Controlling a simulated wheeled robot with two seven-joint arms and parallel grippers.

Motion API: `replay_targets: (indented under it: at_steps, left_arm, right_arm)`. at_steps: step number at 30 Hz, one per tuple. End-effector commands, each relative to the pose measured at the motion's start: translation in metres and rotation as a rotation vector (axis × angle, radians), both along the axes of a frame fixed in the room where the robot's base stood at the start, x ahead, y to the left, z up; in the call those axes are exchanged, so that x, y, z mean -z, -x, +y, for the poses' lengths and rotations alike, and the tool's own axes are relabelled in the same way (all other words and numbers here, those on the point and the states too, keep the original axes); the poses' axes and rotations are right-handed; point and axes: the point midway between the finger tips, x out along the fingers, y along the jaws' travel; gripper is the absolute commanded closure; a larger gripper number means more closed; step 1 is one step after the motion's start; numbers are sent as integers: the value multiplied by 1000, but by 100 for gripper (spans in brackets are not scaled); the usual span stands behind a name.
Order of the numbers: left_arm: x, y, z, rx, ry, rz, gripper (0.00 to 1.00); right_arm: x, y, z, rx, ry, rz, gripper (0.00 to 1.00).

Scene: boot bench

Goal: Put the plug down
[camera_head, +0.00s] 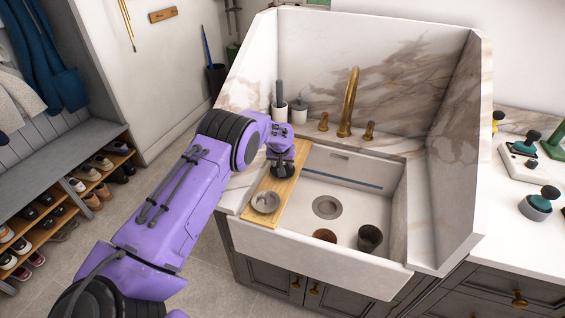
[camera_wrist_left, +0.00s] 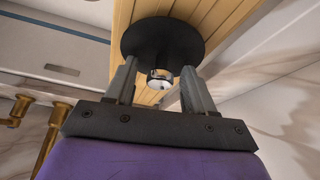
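The plug (camera_wrist_left: 163,42) is a round black disc with a small shiny metal knob facing my left gripper. In the head view the plug (camera_head: 282,170) is at the far part of the wooden board (camera_head: 267,226), partly hidden by my wrist. Whether it rests fully on the board is hard to tell. My left gripper (camera_wrist_left: 160,72) points down over it. Its fingers are apart on either side of the knob, with gaps to it, and their tips reach the disc. My right gripper is not in view.
The board lies across the left side of the white sink (camera_head: 258,241), with a grey dish (camera_head: 265,202) on its near end. The basin holds a drain (camera_head: 327,207), a dark cup (camera_head: 370,238) and a brown round thing (camera_head: 325,235). A brass tap (camera_head: 348,101) stands behind.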

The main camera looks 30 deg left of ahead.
Motion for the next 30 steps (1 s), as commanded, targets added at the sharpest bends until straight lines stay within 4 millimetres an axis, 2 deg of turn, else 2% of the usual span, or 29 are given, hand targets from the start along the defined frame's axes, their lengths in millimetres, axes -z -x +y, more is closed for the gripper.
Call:
replay_targets:
  at_steps: [4,8,18,21,24,30]
  left_arm:
    - [-1,0,0,0,0,0,46]
    - [-10,1,-1,0,0,-2,46]
    - [-84,32,-16,0,0,-3,46]
    - [-100,39,-19,0,0,-2,46]
    - [-109,43,-20,0,0,-1,46]
    - [-113,45,-21,0,0,1,46]
  right_arm:
    - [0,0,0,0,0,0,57]
    - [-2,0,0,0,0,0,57]
    - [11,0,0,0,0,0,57]
    - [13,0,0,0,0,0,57]
    - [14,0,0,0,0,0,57]
    - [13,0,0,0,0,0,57]
